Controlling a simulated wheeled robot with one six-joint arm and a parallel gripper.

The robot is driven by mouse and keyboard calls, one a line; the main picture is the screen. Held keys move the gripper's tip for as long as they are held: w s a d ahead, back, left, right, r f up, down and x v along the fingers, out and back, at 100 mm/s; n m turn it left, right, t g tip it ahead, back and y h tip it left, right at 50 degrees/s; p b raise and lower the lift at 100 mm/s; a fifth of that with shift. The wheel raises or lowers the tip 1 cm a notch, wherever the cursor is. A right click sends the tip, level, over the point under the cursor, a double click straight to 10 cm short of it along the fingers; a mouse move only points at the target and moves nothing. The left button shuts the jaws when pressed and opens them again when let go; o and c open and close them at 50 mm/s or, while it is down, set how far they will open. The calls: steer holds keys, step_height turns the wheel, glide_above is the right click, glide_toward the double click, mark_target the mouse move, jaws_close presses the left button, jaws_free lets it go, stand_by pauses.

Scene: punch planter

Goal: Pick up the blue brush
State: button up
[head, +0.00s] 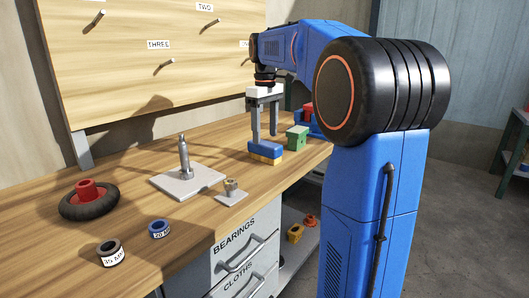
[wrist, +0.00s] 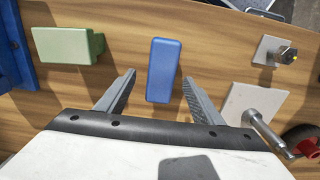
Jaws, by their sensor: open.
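The blue brush (head: 266,147) lies on the wooden workbench, its blue block on top and yellow bristles below. In the wrist view the brush (wrist: 164,70) shows as a blue rectangle from above. My gripper (head: 265,136) hangs over the brush, pointing down. In the wrist view my gripper (wrist: 159,80) is open, with one finger on each side of the brush's near half and gaps on both sides. Nothing is held. I cannot tell exactly how high the fingertips are above the bench.
A green block-shaped object (head: 297,137) stands right of the brush, with a blue holder (head: 312,128) behind it.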

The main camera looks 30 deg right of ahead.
mark_target(265, 142)
steer(key=shift+s+a+f, duration=0.1)
steer(key=shift+a+f, duration=0.05)
steer(key=shift+f, duration=2.8)
steer(key=c, duration=1.2)
